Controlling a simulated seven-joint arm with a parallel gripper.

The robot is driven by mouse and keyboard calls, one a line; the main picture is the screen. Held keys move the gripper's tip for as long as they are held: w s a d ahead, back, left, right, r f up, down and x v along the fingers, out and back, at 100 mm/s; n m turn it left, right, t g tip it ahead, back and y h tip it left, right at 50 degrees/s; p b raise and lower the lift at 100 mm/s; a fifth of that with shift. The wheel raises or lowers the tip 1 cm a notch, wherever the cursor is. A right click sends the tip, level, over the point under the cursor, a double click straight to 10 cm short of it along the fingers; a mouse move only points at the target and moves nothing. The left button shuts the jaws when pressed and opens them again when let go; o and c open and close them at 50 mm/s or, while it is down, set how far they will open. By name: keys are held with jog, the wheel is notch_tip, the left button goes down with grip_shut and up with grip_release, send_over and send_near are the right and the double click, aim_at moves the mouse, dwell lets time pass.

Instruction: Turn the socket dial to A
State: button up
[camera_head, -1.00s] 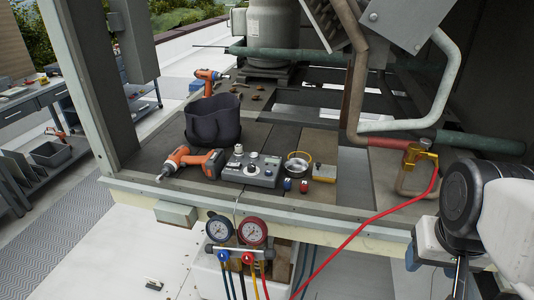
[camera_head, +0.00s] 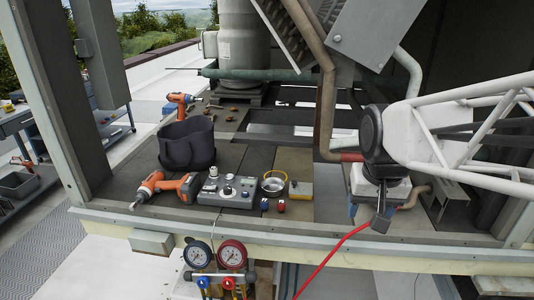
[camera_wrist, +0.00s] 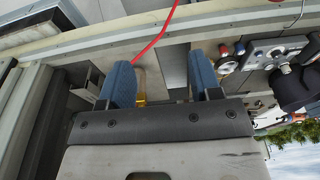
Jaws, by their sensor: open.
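The grey control box (camera_head: 230,191) with several knobs lies on the dark deck in the head view. Which knob is the socket dial, and its letter marks, are too small to tell. The box also shows at the upper right of the wrist view (camera_wrist: 275,52). My gripper (camera_head: 367,216) is to the right of the box, over the front right of the deck, apart from it. In the wrist view its blue fingers (camera_wrist: 162,78) are spread with nothing held between them.
An orange drill (camera_head: 163,187) lies left of the box, with a black bucket (camera_head: 187,146) behind it. A round brass-rimmed dish (camera_head: 274,184) and small red and blue caps are at its right. A red hose (camera_head: 330,259) runs below my gripper. Pressure gauges (camera_head: 232,254) hang in front.

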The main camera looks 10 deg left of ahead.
jog(key=w+a, duration=0.8)
jog(key=w, duration=0.3)
jog(key=g, duration=0.2)
send_over(227, 188)
jog(key=shift+n, duration=0.4)
jog(key=f, duration=1.4)
jog(key=shift+w+a, duration=0.1)
jog(key=shift+a, duration=0.1)
jog(key=shift+f, duration=0.15)
jog(key=shift+d+f, duration=0.2)
jog(key=shift+f, duration=3.6)
